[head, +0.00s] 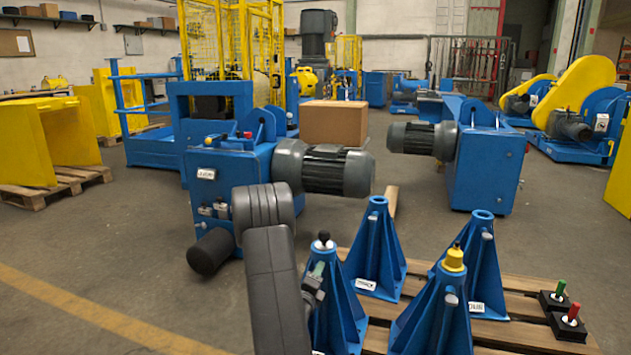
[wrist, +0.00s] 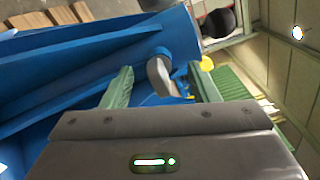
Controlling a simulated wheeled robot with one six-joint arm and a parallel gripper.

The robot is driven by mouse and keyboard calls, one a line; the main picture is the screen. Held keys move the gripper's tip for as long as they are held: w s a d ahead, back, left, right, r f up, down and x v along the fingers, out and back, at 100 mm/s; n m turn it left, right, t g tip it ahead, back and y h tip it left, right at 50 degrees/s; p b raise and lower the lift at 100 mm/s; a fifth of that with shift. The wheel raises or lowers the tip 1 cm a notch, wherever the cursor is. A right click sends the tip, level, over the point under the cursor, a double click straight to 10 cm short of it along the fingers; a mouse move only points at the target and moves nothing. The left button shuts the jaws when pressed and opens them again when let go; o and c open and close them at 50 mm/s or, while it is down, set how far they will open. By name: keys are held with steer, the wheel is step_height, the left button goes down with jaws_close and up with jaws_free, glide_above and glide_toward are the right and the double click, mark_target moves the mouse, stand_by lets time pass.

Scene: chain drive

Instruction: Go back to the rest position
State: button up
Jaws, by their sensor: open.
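My gripper (wrist: 160,78) is open in the wrist view, with its two pale green fingers apart. A grey lever-like part (wrist: 161,76) on a blue body (wrist: 110,50) shows between the fingers. I cannot tell whether they touch it. In the head view my dark arm reaches down beside the front left blue stand (head: 338,310), which has a black knob (head: 323,241) on top. The fingertips are not clear there. The front right stand (head: 432,318) has a yellow cap (head: 454,259). Two more blue stands (head: 377,252) (head: 480,262) stand upright behind them.
The stands are on a wooden pallet (head: 510,335) with red and green push-button boxes (head: 567,318). Blue machines with grey motors (head: 325,170) (head: 422,139) stand behind. A cardboard box (head: 334,124) sits between them. Open floor (head: 110,270) lies to the left.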

steer(key=n, duration=0.5)
steer(key=shift+r+n, duration=0.15)
steer(key=shift+n, duration=0.25)
steer(key=shift+d, duration=0.1)
